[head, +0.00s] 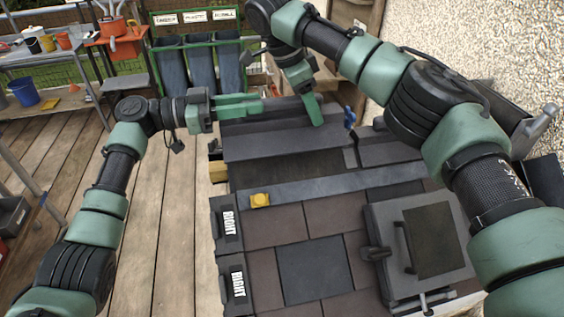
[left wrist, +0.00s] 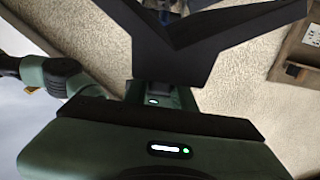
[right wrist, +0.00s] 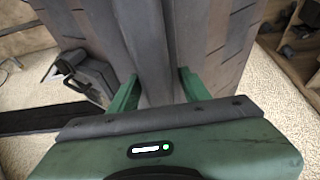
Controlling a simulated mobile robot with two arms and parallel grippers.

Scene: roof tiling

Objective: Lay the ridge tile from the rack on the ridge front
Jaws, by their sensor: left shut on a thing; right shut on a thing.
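The ridge tile (head: 275,143), a long dark grey angled piece, lies along the left part of the ridge. My left gripper (head: 256,104) is shut on it at its left end, reaching in level; its V-shaped end fills the top of the left wrist view (left wrist: 185,45). My right gripper (head: 318,120) points down and is shut on it near its right end; the tile runs between the fingers in the right wrist view (right wrist: 147,50). I cannot tell whether it touches the ridge below. Another ridge piece (head: 390,151) lies to its right, beyond a narrow gap.
A blue-handled tool (head: 349,117) stands by the gap. A grey case (head: 385,228) lies on the tiles at right. Two black pieces marked RIGHT (head: 227,222) line the left edge. A pebbled wall (head: 475,50) bounds the right.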

